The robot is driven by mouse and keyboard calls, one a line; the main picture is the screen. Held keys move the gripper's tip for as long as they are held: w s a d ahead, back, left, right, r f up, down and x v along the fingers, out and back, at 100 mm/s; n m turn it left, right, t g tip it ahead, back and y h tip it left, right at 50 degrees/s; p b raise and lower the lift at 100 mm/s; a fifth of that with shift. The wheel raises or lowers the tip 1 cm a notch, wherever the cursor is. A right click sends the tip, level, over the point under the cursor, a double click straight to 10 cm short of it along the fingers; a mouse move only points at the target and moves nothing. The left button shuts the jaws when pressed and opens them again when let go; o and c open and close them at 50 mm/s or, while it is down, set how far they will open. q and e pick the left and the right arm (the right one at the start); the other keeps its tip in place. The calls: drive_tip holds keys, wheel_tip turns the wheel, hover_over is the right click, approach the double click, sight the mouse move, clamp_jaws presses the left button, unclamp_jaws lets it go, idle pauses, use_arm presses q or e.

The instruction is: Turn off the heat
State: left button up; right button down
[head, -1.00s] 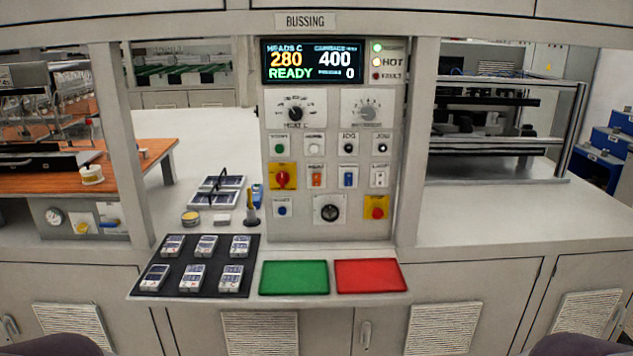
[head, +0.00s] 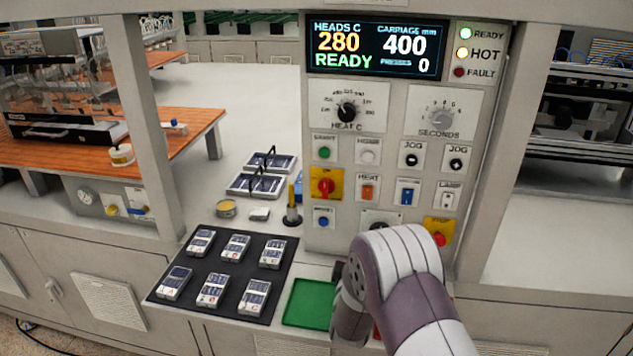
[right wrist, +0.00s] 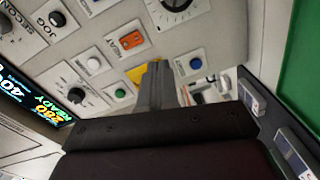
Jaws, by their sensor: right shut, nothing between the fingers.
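The orange HEAT rocker switch (head: 368,191) is on the upright control panel, and it also shows in the right wrist view (right wrist: 132,40). The HEAT C knob (head: 346,112) is above it. The display (head: 375,47) reads 280, READY and 400. The HOT lamp (head: 463,52) is lit. My right gripper (right wrist: 155,68) is shut and empty, its fingertips in front of the yellow plate beside the orange switch in the wrist view. I cannot tell whether it touches the panel. In the head view my right arm hides it. My left gripper is out of view.
The red rotary switch (head: 325,186) on its yellow plate, the green START button (head: 324,153) and the blue rocker (head: 407,192) are close by. The red stop button (head: 439,238) is lower right. A black mat (head: 222,282) with several packs and a green pad (head: 309,303) lie below.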

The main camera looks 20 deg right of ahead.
wheel_tip(320, 180, up, 3)
drive_tip(key=n+t+h, duration=0.1)
drive_tip(key=n+p, duration=0.1)
drive_tip(key=p, duration=0.4)
approach(367, 190)
drive_tip(key=shift+t, duration=0.3)
drive_tip(key=x, duration=0.6)
drive_tip(key=shift+w+d+f, duration=0.1)
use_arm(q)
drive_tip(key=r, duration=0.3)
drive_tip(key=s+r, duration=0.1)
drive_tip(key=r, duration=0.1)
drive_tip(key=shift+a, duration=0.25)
use_arm(e)
drive_tip(key=shift+w+d+f, duration=0.1)
drive_tip(key=shift+w+d, duration=0.05)
drive_tip(key=shift+w, duration=0.15)
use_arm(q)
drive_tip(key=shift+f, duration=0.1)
